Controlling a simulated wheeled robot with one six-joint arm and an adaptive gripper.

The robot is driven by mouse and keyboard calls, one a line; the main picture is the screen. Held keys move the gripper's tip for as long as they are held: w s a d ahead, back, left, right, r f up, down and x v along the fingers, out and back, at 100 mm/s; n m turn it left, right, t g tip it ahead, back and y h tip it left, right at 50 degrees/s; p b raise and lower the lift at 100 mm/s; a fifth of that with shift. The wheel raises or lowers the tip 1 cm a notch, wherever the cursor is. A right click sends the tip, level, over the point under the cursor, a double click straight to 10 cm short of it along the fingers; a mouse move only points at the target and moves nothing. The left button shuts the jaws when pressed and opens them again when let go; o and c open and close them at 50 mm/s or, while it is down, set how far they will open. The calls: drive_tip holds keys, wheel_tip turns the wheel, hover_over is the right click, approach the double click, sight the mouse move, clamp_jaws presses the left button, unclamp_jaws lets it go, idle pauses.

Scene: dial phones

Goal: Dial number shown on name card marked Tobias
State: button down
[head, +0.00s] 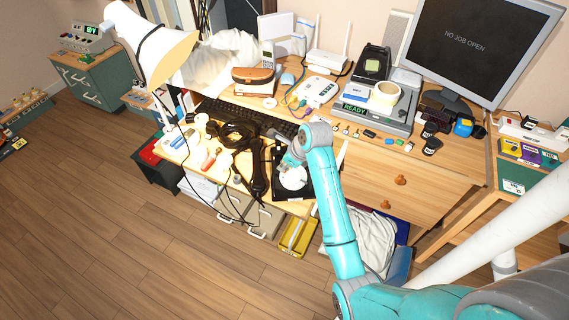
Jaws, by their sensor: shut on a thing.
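A dark, squarish unit with a round white disc (293,178) sits at the front edge of the desk; it looks like a phone with a dial. My gripper (287,163) is at the end of my teal arm, just above and at the disc's upper left. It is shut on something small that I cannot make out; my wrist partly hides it. A black handset-like piece (258,180) lies just left of the unit, with dark cable near it. A small white label (513,187) is at the right, too small to read. I cannot make out the name Tobias anywhere.
A black keyboard (245,116) lies behind the unit. A white lamp (150,40) stands at the left, and a monitor (475,45) at the back right. A device reading READY (375,110) carries a tape roll (384,95). Yellow bin (297,236) below; open floor at front left.

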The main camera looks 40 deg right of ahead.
drive_tip(key=shift+d, duration=0.1)
drive_tip(key=shift+w+d+r, duration=0.1)
drive_tip(key=shift+d+r, duration=0.1)
drive_tip(key=shift+d, duration=0.3)
idle(0.4)
drive_tip(key=shift+d+r, duration=0.1)
drive_tip(key=shift+d, duration=0.5)
